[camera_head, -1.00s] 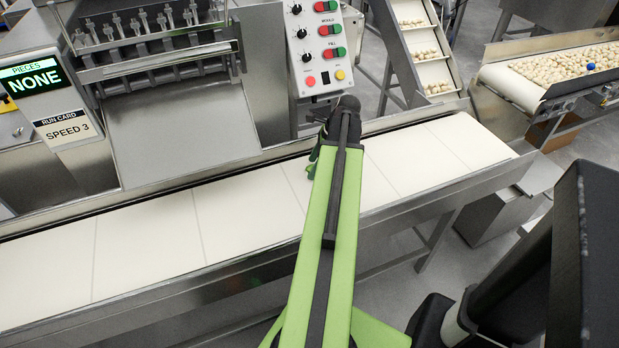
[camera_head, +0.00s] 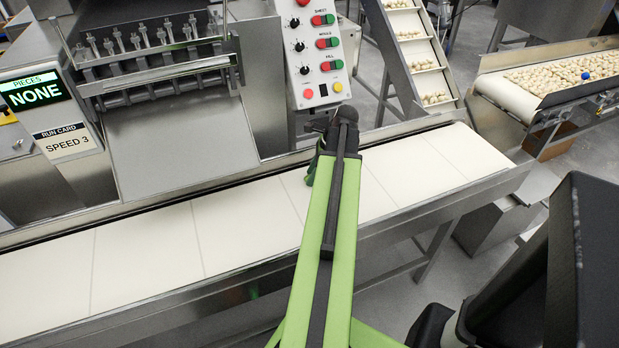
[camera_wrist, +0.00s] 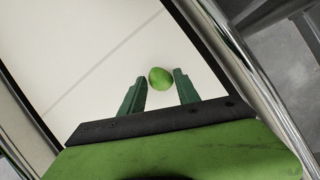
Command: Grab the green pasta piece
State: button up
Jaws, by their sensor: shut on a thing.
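The green pasta piece (camera_wrist: 160,78) is a small, rounded, bright green lump. In the wrist view it sits between the tips of my gripper's two dark green fingers (camera_wrist: 160,76), over the pale belt. My gripper is shut on it. In the head view my arm reaches over the pale conveyor belt (camera_head: 240,215). There my arm hides the pasta piece and most of my gripper, and only a bit of dark green shows at the arm's left side.
A metal machine with a sloped plate (camera_head: 180,145) stands behind the belt, beside a control panel (camera_head: 318,55) and a display reading NONE (camera_head: 37,92). A metal rail (camera_head: 440,208) edges the belt. Another conveyor (camera_head: 510,92) carries many pale pieces at the back right.

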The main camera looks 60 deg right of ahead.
notch_tip(320, 180, up, 5)
jog(key=p, duration=0.4)
jog(key=shift+f, duration=0.15)
jog(key=s+d+r+p, duration=0.1)
jog(key=s+r+p, duration=0.2)
jog(key=s, duration=0.2)
jog(key=s+d+r+p, duration=0.2)
jog(key=s+p, duration=0.1)
jog(key=s, duration=0.3)
jog(key=shift+d+r, duration=0.25)
jog(key=shift+r, duration=0.15)
